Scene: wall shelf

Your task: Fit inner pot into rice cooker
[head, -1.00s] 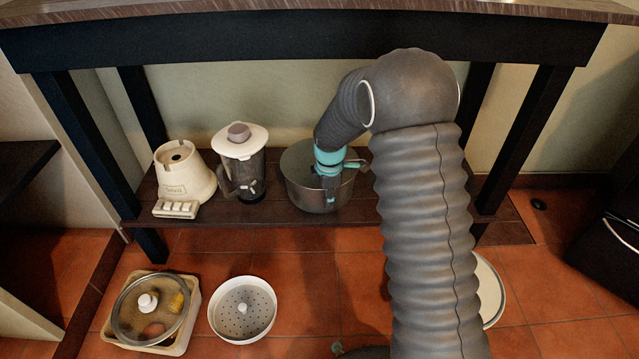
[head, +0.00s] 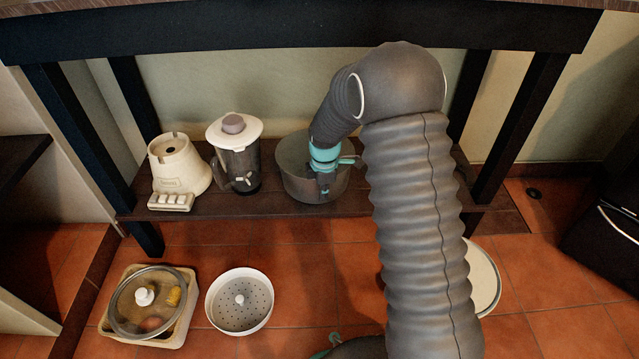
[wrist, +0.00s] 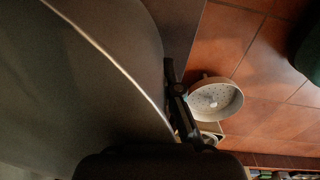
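A deep grey metal pot (head: 299,186), which looks like the inner pot, sits upright on the low wooden shelf. Its dark side and pale rim line fill the left of the wrist view (wrist: 70,90). My gripper (head: 325,187) is at the pot's front right rim, pointing down. One dark finger shows just outside the pot wall in the wrist view (wrist: 181,108). The other finger is hidden, so the hold on the rim is unclear. No rice cooker body can be made out for sure; a white round thing (head: 486,279) on the floor is mostly hidden behind my arm.
A blender jug (head: 237,160) and a cream blender base (head: 178,167) stand left of the pot. A white perforated tray (head: 240,300) and a glass-lidded box (head: 148,306) lie on the floor. Dark table legs and the tabletop frame the shelf.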

